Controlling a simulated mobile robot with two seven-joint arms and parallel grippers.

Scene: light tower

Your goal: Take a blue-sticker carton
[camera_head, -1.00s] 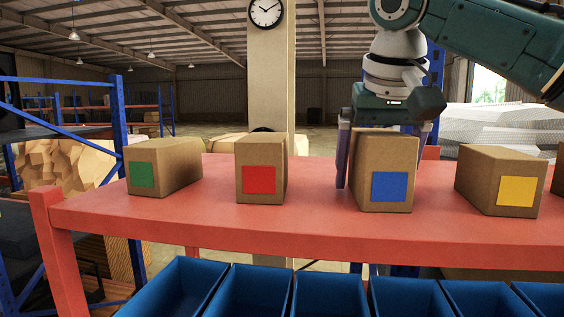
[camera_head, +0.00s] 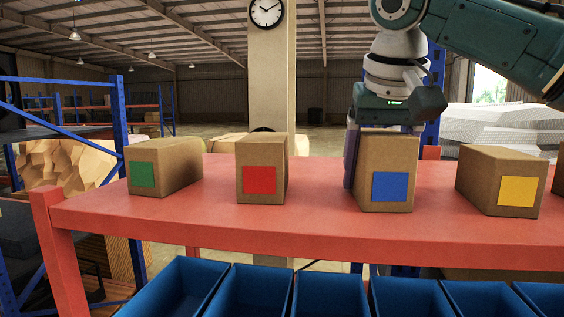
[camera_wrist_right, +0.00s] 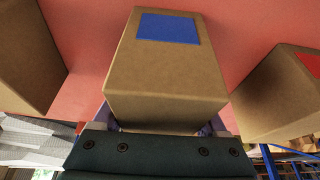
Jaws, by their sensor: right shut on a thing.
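The blue-sticker carton (camera_head: 388,160) stands on the red shelf (camera_head: 220,222), right of centre in the head view. My right gripper (camera_head: 382,165) reaches down from above behind it and is shut on its sides. One finger shows along the carton's left side; the other is hidden behind it. In the right wrist view the carton (camera_wrist_right: 165,75) lies between the fingers (camera_wrist_right: 165,122), its blue sticker (camera_wrist_right: 168,27) at the top. The carton appears to rest on the shelf. My left gripper is not in view.
A red-sticker carton (camera_head: 261,160) and a green-sticker carton (camera_head: 165,165) stand to the left. A yellow-sticker carton (camera_head: 500,180) stands close on the right, with part of another carton (camera_head: 558,180) at the edge. Blue bins (camera_head: 330,295) sit below the shelf front.

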